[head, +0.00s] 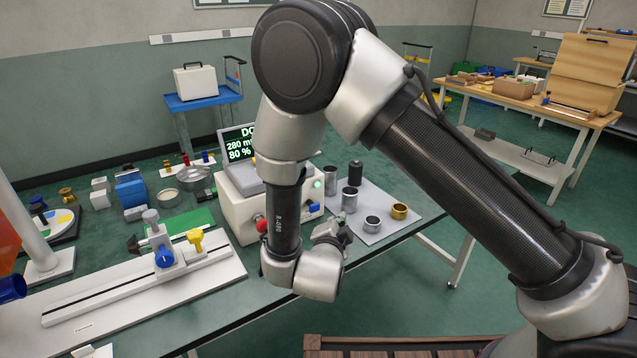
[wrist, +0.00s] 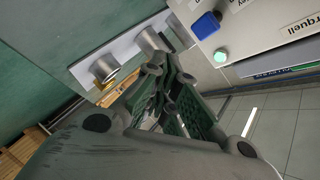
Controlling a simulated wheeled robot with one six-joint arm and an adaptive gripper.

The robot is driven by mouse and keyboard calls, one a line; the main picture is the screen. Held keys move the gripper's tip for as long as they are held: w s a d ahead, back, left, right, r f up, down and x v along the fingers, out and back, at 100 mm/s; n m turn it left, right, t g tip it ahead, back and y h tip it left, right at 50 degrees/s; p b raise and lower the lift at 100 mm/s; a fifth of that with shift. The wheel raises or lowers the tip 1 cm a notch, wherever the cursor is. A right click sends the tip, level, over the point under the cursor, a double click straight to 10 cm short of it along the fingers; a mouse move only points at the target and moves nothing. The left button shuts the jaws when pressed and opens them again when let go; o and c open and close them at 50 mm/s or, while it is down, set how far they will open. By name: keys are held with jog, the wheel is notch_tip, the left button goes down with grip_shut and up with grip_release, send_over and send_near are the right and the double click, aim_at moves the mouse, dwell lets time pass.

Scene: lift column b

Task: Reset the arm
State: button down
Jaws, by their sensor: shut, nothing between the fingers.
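My arm reaches in from the right of the head view and bends down over the front edge of the bench. My gripper (head: 334,230) is at the end of the wrist, partly hidden by the wrist links. It is just right of the beige instrument box (head: 238,207) and near the grey mat (head: 398,208). In the wrist view my gripper (wrist: 155,72) is shut and holds nothing. Its fingertips point towards the mat's edge, apart from the metal cylinders.
Metal cylinders (head: 349,198) and a brass ring (head: 399,211) stand on the mat. A white rail (head: 75,312) with clamps lies at the left. A slatted wooden surface (head: 400,348) is at the bottom. Green floor is clear between the bench and the wooden table (head: 590,118).

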jog(key=w+d+r+n+g+y, duration=0.35)
jog(key=w+r, duration=0.25)
jog(key=r, duration=0.4)
jog(key=s+d+r+n+g+y, duration=0.2)
jog(key=s+d+r+n+y, duration=0.15)
jog(key=d+r, duration=0.5)
jog(key=s+d+r+n+g+h, duration=0.2)
jog(key=s+d+r+n, duration=0.1)
jog(key=s+d, duration=0.7)
jog(key=s+d+r+n+g+h, duration=0.2)
jog(key=s+d+r, duration=0.3)
jog(key=s+d, duration=0.6)
jog(key=s+n+g, duration=0.1)
jog(key=s, duration=0.3)
jog(key=shift+s+d+r+n, duration=0.15)
jog(key=shift+d+r+n, duration=0.15)
jog(key=shift+r, duration=0.1)
jog(key=shift+a, duration=0.1)
